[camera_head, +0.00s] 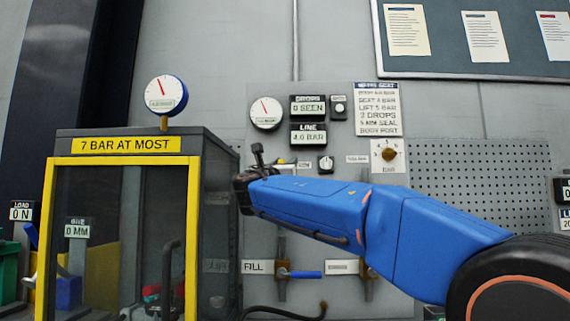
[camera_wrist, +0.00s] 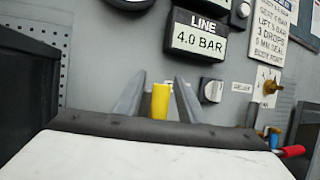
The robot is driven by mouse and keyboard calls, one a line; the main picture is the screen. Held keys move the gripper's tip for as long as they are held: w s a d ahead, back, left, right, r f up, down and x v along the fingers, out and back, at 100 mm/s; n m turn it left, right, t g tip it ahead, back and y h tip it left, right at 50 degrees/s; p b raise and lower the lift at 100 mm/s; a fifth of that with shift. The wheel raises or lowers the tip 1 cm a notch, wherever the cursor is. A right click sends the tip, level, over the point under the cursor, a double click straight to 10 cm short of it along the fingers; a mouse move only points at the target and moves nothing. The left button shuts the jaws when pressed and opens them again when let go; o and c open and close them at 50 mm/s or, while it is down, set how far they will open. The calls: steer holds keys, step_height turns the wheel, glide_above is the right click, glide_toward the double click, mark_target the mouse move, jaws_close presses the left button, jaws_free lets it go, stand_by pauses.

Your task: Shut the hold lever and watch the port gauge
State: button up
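My gripper shows in the wrist view (camera_wrist: 160,88) with its two grey fingers apart. A yellow upright handle or post (camera_wrist: 160,101) stands between them, with gaps on both sides. I cannot tell whether this is the hold lever. In the head view my blue arm reaches left across the panel and hides part of it. A round white gauge (camera_head: 265,113) is on the panel, and another gauge (camera_head: 165,95) stands on the cabinet; their small labels are unreadable. A blue lever (camera_head: 306,275) lies level beside the FILL label (camera_head: 256,267).
The LINE display (camera_wrist: 198,39) reads 4.0 BAR, and the DROPS display (camera_head: 308,106) reads 0 SEEN. A yellow-framed cabinet (camera_head: 122,161) marked 7 BAR AT MOST stands left of my arm. A BAR knob (camera_head: 389,154) and a red handle (camera_wrist: 291,151) are at right.

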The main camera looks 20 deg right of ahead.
steer(key=shift+w+d+r, duration=0.15)
jaws_close()
steer(key=shift+d, duration=0.1)
